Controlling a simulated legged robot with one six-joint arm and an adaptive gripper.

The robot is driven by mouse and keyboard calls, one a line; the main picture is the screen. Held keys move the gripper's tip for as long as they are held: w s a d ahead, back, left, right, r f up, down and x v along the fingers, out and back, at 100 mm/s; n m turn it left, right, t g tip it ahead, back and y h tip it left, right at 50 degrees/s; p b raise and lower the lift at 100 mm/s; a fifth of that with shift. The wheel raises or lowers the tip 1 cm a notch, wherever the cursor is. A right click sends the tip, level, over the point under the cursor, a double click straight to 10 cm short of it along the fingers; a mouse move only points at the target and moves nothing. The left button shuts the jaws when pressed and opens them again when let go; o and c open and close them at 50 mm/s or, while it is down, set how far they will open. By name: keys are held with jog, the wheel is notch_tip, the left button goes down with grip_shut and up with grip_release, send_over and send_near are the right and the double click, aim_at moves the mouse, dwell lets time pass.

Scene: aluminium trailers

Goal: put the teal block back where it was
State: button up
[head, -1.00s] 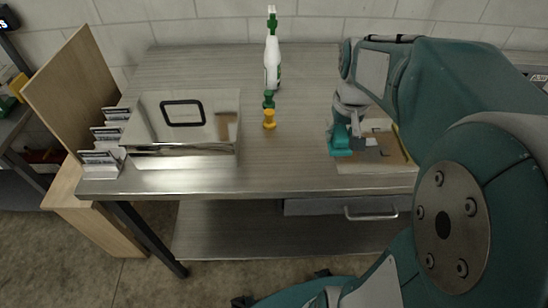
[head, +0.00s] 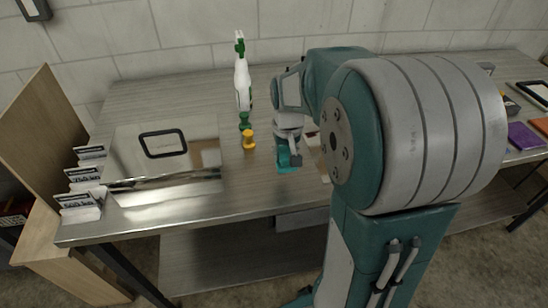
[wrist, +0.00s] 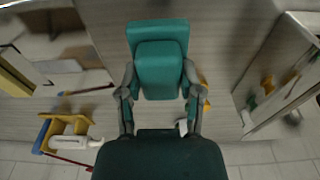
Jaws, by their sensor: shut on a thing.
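My gripper (head: 288,143) is shut on the teal block (head: 288,163) above the metal table (head: 240,185). In the wrist view, the grey fingers of my gripper (wrist: 159,82) press on both sides of the teal block (wrist: 158,35). In the head view the block is right of a yellow piece (head: 249,140) and a green piece (head: 244,121), apart from both. I cannot tell how far it is above the table.
A shiny metal box (head: 205,185) with a black frame (head: 163,143) stands at left beside several sign holders (head: 80,205). A white spray bottle (head: 242,85) stands behind the yellow piece. A shallow tray (head: 314,150) is mostly hidden by my arm. Purple (head: 524,136) and orange things lie far right.

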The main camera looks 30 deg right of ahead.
aim_at(284, 154)
jog(key=w+f, duration=0.1)
jog(key=w+d+f, duration=0.1)
jog(key=f, duration=0.1)
jog(key=shift+w+d+f, duration=0.25)
jog(key=shift+w, duration=0.15)
jog(key=f, duration=0.3)
jog(key=shift+w+a, duration=0.1)
jog(key=shift+a, duration=0.45)
jog(key=shift+d+f, duration=0.15)
jog(key=shift+f, duration=0.05)
jog(key=o, duration=1)
jog(key=shift+d, duration=0.25)
